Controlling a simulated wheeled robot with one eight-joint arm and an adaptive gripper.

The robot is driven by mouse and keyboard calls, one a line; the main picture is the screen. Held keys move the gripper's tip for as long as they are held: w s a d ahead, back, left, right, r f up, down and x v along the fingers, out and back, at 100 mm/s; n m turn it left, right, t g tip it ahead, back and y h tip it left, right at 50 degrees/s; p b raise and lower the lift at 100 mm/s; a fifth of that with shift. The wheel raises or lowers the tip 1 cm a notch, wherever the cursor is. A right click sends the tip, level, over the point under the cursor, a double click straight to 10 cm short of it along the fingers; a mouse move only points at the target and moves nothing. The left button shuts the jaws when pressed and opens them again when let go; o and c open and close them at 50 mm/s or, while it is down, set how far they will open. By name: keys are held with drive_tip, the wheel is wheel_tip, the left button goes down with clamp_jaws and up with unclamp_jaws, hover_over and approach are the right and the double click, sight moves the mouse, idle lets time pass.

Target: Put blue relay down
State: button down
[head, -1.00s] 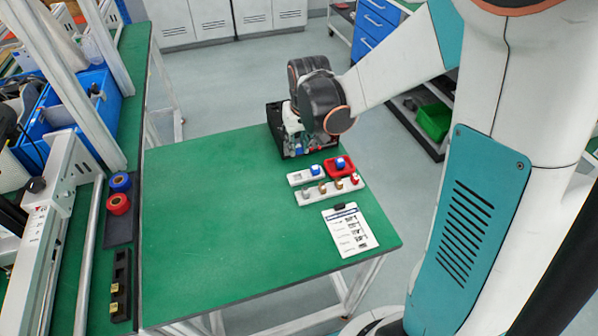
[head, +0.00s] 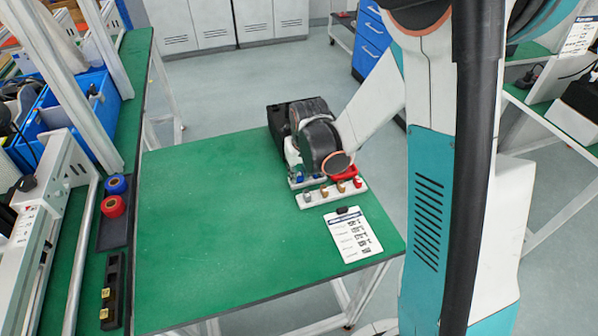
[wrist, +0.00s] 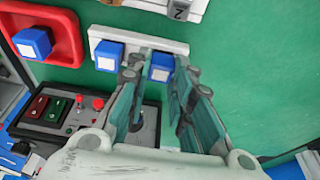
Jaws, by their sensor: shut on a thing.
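My gripper (wrist: 162,78) is shut on a blue relay (wrist: 160,66) with a pale top, which shows between the fingertips in the wrist view. The held relay is over the right end of the white holder (wrist: 140,45); I cannot tell whether it is seated. A second blue relay (wrist: 108,56) sits in the same holder, just left of my fingers. Another blue relay (wrist: 33,42) is in the red tray (wrist: 72,38).
A black box with red and green buttons (wrist: 70,113) stands close to my fingers. The left of the green table (head: 210,230) is clear.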

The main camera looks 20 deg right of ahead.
drive_tip(key=shift+f, duration=0.2)
drive_tip(key=c, duration=1.4)
unclamp_jaws()
drive_tip(key=shift+r, duration=0.1)
drive_tip(key=shift+r, duration=0.1)
drive_tip(key=s+r+t+p, duration=0.1)
drive_tip(key=s+r, duration=0.3)
drive_tip(key=r, duration=0.3)
drive_tip(key=s+r+p, duration=0.2)
drive_tip(key=s+r, duration=0.1)
drive_tip(key=r, duration=0.4)
drive_tip(key=s+r+t+p, duration=0.1)
drive_tip(key=s+r, duration=0.3)
drive_tip(key=r, duration=0.3)
drive_tip(key=shift+s+r+t, duration=0.35)
drive_tip(key=shift+s+r, duration=0.25)
drive_tip(key=shift+s, duration=1.05)
drive_tip(key=shift+s+r+t, duration=0.4)
drive_tip(key=shift+s+r, duration=0.2)
drive_tip(key=shift+s, duration=1.1)
drive_tip(key=shift+s+r+t, duration=0.35)
drive_tip(key=shift+s+r, duration=0.25)
drive_tip(key=shift+s, duration=1.05)
